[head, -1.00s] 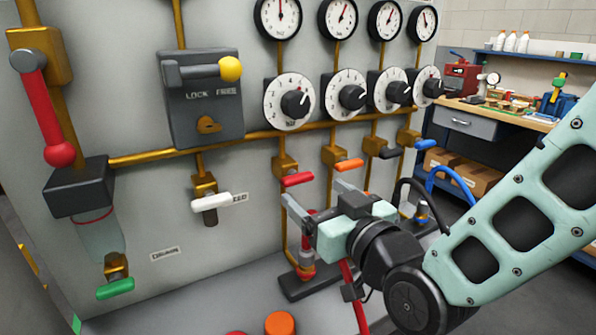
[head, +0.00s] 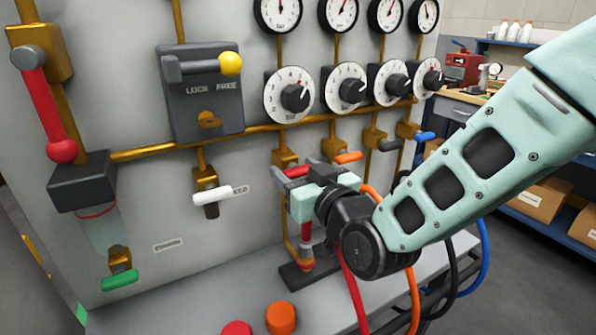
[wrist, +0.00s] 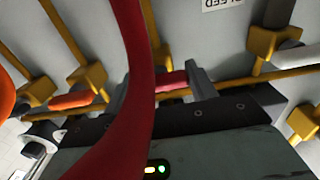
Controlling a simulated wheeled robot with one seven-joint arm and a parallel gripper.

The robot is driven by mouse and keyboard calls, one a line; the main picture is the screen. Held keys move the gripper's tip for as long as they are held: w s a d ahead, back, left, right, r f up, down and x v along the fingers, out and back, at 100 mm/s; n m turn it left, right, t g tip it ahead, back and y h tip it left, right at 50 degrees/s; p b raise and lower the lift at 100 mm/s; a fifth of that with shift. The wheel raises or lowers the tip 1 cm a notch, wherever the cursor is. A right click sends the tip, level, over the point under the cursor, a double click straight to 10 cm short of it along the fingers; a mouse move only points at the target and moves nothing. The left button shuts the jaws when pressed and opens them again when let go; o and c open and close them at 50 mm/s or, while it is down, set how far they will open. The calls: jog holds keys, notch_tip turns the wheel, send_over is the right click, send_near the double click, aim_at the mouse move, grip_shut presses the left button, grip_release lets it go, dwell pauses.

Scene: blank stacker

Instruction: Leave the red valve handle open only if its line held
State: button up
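The red valve handle (head: 297,171) sits on the leftmost of a row of brass valves, sticking out to the right. My gripper (head: 303,174) is right in front of it. In the wrist view the red handle (wrist: 172,84) lies crosswise between my fingers (wrist: 168,88). The right finger stands near one end of the handle; the left finger is mostly hidden behind a red hose (wrist: 135,60). The fingers look apart; contact with the handle cannot be told. Above this line are a knob dial (head: 290,95) and a round gauge (head: 278,12).
An orange handle (head: 348,157) is close to the right of my gripper, with dark and blue handles beyond. A white-handled valve (head: 226,192) is to the left. Red, orange, black and blue hoses hang below my arm. Two round caps, orange (head: 281,318) and red, are on the ledge.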

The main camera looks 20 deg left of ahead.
jog(key=shift+b, duration=0.35)
jog(key=n+b, duration=0.3)
jog(key=shift+f+n+b, duration=0.2)
jog(key=shift+n+b, duration=0.15)
jog(key=shift+n, duration=0.05)
jog(key=n+b, duration=0.4)
jog(key=n, duration=0.1)
jog(key=shift+n, duration=0.3)
jog(key=n+b, duration=0.2)
jog(key=n, duration=0.2)
jog(key=shift+b, duration=0.3)
jog(key=shift+r+n+b, duration=0.1)
jog(key=shift+n+b, duration=0.6)
jog(key=shift+n, duration=1.5)
jog(key=shift+s, duration=0.1)
jog(key=o, duration=1)
